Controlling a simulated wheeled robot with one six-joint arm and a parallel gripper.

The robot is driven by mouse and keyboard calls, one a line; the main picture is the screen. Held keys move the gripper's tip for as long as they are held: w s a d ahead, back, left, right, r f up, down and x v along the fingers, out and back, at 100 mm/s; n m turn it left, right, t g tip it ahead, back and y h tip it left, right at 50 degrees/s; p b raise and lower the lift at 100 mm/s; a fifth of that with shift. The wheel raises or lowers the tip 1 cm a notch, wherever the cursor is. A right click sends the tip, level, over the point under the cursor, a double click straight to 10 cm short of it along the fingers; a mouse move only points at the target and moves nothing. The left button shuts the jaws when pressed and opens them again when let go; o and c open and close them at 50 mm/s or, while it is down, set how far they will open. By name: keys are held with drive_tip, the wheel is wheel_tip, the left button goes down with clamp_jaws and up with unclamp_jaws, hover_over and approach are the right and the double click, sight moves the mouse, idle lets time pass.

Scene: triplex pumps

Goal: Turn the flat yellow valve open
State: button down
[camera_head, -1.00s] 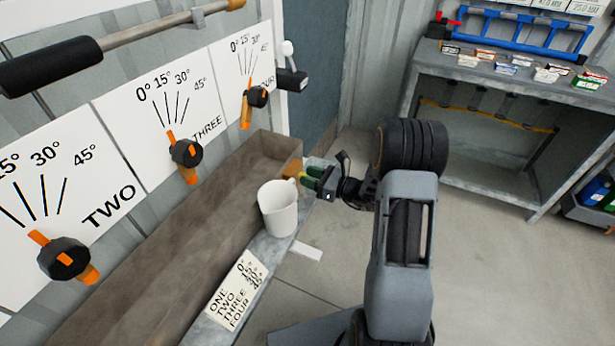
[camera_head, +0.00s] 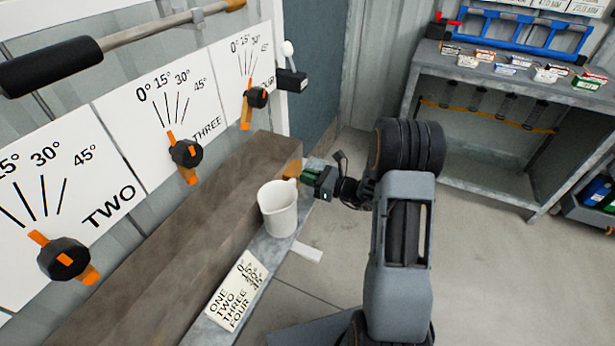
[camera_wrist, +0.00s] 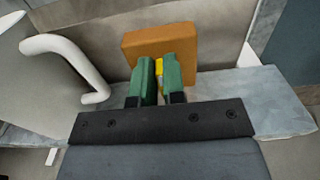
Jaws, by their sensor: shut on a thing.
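The flat yellow valve (camera_wrist: 160,73) shows as a narrow yellow strip between the green fingers in the wrist view. It sits in front of an orange-brown block (camera_wrist: 150,45) at the end of the long brown trough (camera_head: 170,240). My gripper (camera_wrist: 160,72) is shut on the yellow valve, with one finger on each side. In the head view my gripper (camera_head: 309,175) is at the trough's far end, just right of the white mug. The valve is hidden behind the fingers there.
A white mug (camera_head: 278,212) stands on the ledge close to my gripper; its handle (camera_wrist: 70,60) fills the wrist view's left. A label card (camera_head: 238,290) lies nearer. Orange-black dial valves (camera_head: 185,153) line the left wall. Open floor lies right, before a grey shelf (camera_head: 480,150).

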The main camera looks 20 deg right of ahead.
drive_tip(key=shift+r, duration=0.1)
drive_tip(key=m+p, duration=0.3)
drive_tip(key=shift+w+d+r, duration=0.1)
drive_tip(key=shift+w+d, duration=0.1)
drive_tip(key=shift+w+d+f+m+p, duration=0.1)
drive_tip(key=shift+m+p, duration=0.6)
drive_tip(key=shift+m, duration=0.25)
drive_tip(key=shift+w+d+f+m+p, duration=0.15)
drive_tip(key=shift+m+p, duration=0.5)
drive_tip(key=shift+m, duration=0.35)
drive_tip(key=shift+w+f+m+p, duration=0.1)
drive_tip(key=shift+m+p, duration=0.6)
drive_tip(key=shift+m, duration=0.25)
drive_tip(key=c, duration=1.2)
unclamp_jaws()
drive_tip(key=shift+f, duration=0.1)
drive_tip(key=shift+s+d, duration=0.1)
drive_tip(key=shift+s, duration=0.05)
drive_tip(key=v, duration=1.3)
drive_tip(key=shift+d, duration=0.25)
